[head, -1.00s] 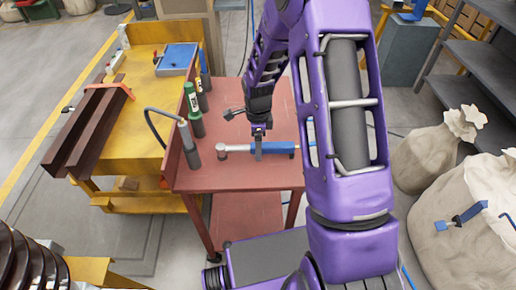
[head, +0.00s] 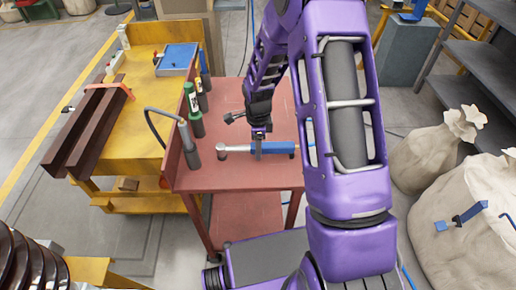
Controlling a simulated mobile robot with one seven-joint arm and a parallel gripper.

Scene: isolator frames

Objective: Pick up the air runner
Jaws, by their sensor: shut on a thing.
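The air runner (head: 276,148) is a long tool with a blue handle and a grey shaft and head. It lies across the red table top in the head view, its head to the left and its handle to the right. My gripper (head: 258,151) points down over the tool and is shut on it near the left end of the blue handle. The fingertips are small in the view, and I cannot tell whether the tool is clear of the table. My purple arm hides the right part of the table.
A dark cylinder with a curved hose (head: 191,147) and several bottles (head: 194,110) stand along the red table's (head: 215,180) left edge. A yellow bench (head: 140,110) with dark beams stands to the left. Pale sacks (head: 428,158) stand at right. The table top around the tool is mostly clear.

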